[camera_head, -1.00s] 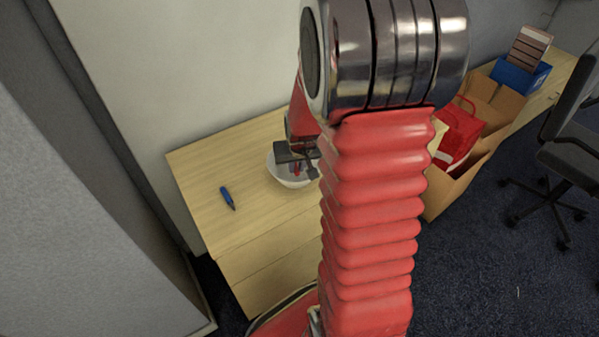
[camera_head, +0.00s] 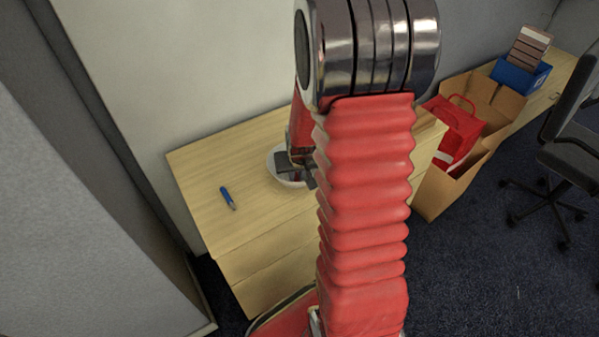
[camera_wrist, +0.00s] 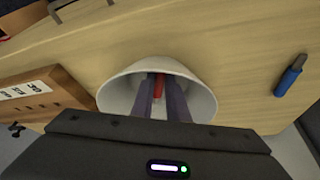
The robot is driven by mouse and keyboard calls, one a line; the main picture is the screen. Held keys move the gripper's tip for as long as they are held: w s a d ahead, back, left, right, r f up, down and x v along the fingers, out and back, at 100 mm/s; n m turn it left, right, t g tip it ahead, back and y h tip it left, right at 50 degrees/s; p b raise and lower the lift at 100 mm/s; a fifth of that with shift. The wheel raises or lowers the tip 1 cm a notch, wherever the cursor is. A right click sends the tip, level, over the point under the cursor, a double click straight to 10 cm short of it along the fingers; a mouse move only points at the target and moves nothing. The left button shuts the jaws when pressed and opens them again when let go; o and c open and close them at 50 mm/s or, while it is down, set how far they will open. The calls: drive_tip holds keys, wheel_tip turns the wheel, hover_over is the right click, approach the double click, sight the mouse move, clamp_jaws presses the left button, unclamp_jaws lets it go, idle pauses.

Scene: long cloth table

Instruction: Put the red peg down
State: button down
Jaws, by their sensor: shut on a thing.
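My gripper (camera_wrist: 158,84) is shut on the red peg (camera_wrist: 158,88), which shows between the two fingers in the wrist view. The fingers reach down inside a white bowl (camera_wrist: 205,98), and the peg is within its rim. I cannot tell whether the peg touches the bowl's bottom. In the head view the bowl (camera_head: 274,163) stands on the wooden table, partly hidden by my arm. My gripper (camera_head: 298,178) is over and in the bowl there, and the peg is mostly hidden.
A blue pen-like object (camera_head: 228,197) lies on the wooden table (camera_head: 210,165) left of the bowl, with clear surface between. To the right are a cardboard box (camera_head: 430,195) holding a red bag (camera_head: 455,130), a blue box (camera_head: 520,75) and an office chair (camera_head: 575,150).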

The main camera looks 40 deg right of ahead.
drive_tip(key=c, duration=1.7)
unclamp_jaws()
drive_tip(key=shift+c, duration=0.2)
drive_tip(key=shift+v, duration=6.05)
drive_tip(key=s+a+r+n+y, duration=0.1)
drive_tip(key=s+a+r+n, duration=0.1)
drive_tip(key=s+a+r, duration=0.4)
drive_tip(key=s+a+r+n+t, duration=0.1)
drive_tip(key=s+a+r+n, duration=0.2)
drive_tip(key=s+a+r, duration=0.3)
drive_tip(key=a+r, duration=0.3)
drive_tip(key=a, duration=0.4)
drive_tip(key=shift+s+a+t+y, duration=0.3)
drive_tip(key=shift+s+a+y, duration=0.05)
drive_tip(key=shift+s+y, duration=0.05)
